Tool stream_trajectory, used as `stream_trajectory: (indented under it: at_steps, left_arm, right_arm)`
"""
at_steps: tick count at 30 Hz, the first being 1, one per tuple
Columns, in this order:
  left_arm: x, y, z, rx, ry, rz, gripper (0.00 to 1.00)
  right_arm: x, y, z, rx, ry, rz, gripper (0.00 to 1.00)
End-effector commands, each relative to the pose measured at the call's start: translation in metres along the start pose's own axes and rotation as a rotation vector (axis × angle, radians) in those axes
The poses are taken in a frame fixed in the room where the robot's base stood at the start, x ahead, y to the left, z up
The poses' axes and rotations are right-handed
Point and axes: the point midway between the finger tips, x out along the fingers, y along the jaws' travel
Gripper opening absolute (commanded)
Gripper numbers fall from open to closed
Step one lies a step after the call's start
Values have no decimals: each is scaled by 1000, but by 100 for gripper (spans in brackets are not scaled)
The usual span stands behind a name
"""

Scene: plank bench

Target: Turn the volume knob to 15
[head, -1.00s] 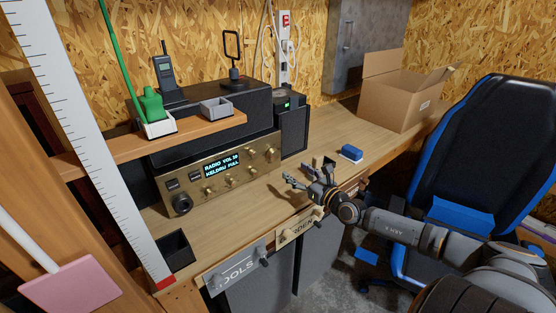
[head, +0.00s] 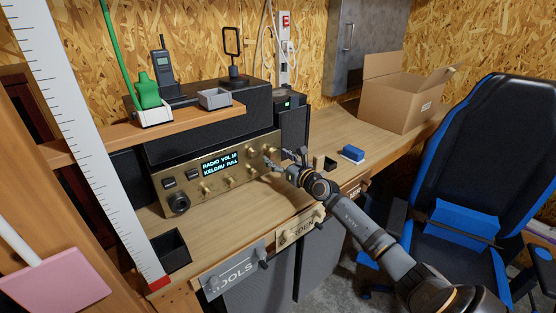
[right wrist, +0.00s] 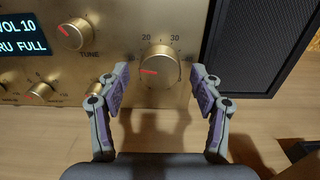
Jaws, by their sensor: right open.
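The brass-fronted radio (head: 218,172) stands on the bench, with a lit display (head: 220,163) reading VOL 10. The large round knob (right wrist: 159,66) at the right of its panel has 20 and 30 marked above it, and its red pointer faces left. I take it as the volume knob; it also shows in the head view (head: 275,154). My right gripper (right wrist: 160,78) is open, its fingers on either side of this knob. I cannot tell whether they touch it. In the head view the right gripper (head: 280,160) is at the radio's right end. My left gripper is not in view.
A TUNE knob (right wrist: 75,34) and smaller knobs lie left of the volume knob. A dark speaker (head: 292,124) stands close on the right. A wooden shelf (head: 190,129) overhangs the radio. A blue block (head: 353,153) and a cardboard box (head: 400,98) are farther right.

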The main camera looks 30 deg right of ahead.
Motion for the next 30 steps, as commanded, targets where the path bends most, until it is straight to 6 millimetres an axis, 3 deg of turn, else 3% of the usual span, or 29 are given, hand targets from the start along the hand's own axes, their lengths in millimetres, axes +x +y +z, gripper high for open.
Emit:
stream_trajectory:
  at_steps: [2,12,16,22,30]
  left_arm:
    - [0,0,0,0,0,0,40]
    - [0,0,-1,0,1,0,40]
    - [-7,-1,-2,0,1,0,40]
    - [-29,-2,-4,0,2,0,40]
    - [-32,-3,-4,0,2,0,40]
  right_arm:
    - [0,0,0,0,0,0,58]
    - [0,0,0,0,0,0,12]
    - [0,0,3,51,1,0,12]
    - [0,1,4,334,2,-1,12]
    - [0,1,0,477,-1,0,12]
